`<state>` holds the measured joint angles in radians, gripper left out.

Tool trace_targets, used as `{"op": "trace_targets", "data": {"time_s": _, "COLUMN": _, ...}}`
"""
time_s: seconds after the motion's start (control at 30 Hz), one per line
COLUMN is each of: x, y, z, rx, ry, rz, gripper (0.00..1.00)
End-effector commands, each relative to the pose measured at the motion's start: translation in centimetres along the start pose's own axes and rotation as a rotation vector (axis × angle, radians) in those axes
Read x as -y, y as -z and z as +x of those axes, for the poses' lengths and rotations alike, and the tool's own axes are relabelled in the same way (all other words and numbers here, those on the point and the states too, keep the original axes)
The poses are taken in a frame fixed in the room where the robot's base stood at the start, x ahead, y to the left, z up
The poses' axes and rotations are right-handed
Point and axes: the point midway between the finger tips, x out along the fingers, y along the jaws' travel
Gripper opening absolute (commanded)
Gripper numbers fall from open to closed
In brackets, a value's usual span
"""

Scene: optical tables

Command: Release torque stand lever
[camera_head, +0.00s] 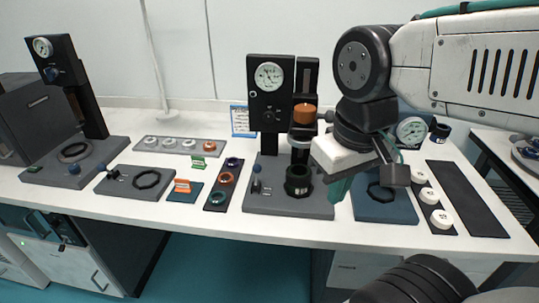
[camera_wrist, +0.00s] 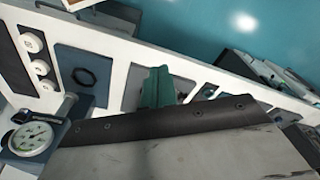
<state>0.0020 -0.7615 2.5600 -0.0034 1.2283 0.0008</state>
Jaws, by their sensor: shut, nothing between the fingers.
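My gripper (camera_head: 338,188) has teal fingers that are shut and empty. It hangs just right of the middle gauge stand (camera_head: 265,115), apart from it, above the bench. Its fingers also show in the wrist view (camera_wrist: 157,88). The middle stand has a dial, an orange part (camera_head: 304,113) on its column, a black cup (camera_head: 298,180) and a small blue-tipped lever (camera_head: 257,184) on its base. A blue stand (camera_head: 385,208) with a black ring and a dial (camera_head: 411,130) is to the right, partly hidden by my arm. I cannot tell which stand is the torque stand.
Another gauge stand (camera_head: 75,95) is at the left. A dark plate (camera_head: 172,182) with a black ring, an orange-marked pad (camera_head: 185,190) and a tray of rings (camera_head: 222,187) lie between. White discs (camera_head: 429,196) sit on a dark strip at right. Bare bench runs along the front edge.

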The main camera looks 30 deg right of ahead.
Motion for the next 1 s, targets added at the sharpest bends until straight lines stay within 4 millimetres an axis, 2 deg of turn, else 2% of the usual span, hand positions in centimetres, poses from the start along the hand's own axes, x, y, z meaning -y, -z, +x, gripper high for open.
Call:
{"op": "trace_targets", "data": {"time_s": 0.23, "x": 0.0, "y": 0.3, "z": -0.1, "rx": 0.000, "ry": 0.002, "rz": 0.000, "gripper": 0.00}}
{"op": "trace_targets", "data": {"time_s": 0.37, "x": 0.3, "y": 2.4, "z": -0.6, "rx": 0.000, "ry": 0.015, "rz": -0.002, "gripper": 0.00}}
{"op": "trace_targets", "data": {"time_s": 0.47, "x": 0.6, "y": 5.8, "z": -1.1, "rx": -0.001, "ry": 0.033, "rz": -0.002, "gripper": 0.00}}
{"op": "trace_targets", "data": {"time_s": 0.67, "x": 1.3, "y": 15.1, "z": -0.8, "rx": -0.011, "ry": 0.081, "rz": 0.003, "gripper": 0.00}}
{"op": "trace_targets", "data": {"time_s": 0.8, "x": 1.4, "y": 21.6, "z": 0.9, "rx": -0.009, "ry": 0.109, "rz": 0.012, "gripper": 0.00}}
{"op": "trace_targets", "data": {"time_s": 0.9, "x": 1.1, "y": 25.7, "z": 2.9, "rx": -0.002, "ry": 0.126, "rz": 0.023, "gripper": 0.00}}
{"op": "trace_targets", "data": {"time_s": 1.0, "x": 0.7, "y": 28.9, "z": 5.0, "rx": 0.007, "ry": 0.137, "rz": 0.030, "gripper": 0.00}}
